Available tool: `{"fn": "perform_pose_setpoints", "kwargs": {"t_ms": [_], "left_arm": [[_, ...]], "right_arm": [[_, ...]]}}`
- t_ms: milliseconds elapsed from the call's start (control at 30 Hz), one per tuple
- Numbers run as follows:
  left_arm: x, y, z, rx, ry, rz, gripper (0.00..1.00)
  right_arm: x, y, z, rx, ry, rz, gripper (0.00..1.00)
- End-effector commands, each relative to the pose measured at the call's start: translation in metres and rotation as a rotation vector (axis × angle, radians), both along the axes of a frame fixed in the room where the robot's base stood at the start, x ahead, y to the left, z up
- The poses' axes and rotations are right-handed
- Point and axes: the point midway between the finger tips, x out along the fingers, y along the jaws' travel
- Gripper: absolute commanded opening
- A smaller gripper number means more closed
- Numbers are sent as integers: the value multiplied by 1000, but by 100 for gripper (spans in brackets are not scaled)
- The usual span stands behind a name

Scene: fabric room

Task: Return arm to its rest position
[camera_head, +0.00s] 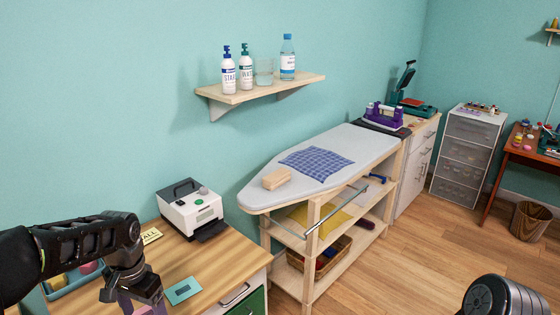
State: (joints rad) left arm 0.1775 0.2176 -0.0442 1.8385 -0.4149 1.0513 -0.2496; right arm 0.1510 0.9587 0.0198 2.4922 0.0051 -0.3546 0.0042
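My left arm (70,250) comes in from the left over the wooden desk, bent downward at the wrist. My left gripper (138,300) points down near the bottom edge of the view. Its fingertips are cut off or hidden, so I cannot tell whether it is open or shut. A purple patch (126,301) shows at the gripper; I cannot tell whether it is held. A part of my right arm (500,297) shows at the bottom right corner. My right gripper is out of view.
The desk (225,262) holds a white and black machine (190,208), a teal card (184,290) and a blue tray (60,291). An ironing board (355,145) bears a checked cloth (315,163) and a wooden block (276,178).

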Motion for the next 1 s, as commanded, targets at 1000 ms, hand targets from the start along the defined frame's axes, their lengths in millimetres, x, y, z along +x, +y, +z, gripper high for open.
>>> {"fn": "perform_pose_setpoints", "kwargs": {"t_ms": [1000], "left_arm": [[-161,-261,-281,-382,-57,409,79]], "right_arm": [[0,0,0,0,1,0,36]]}}
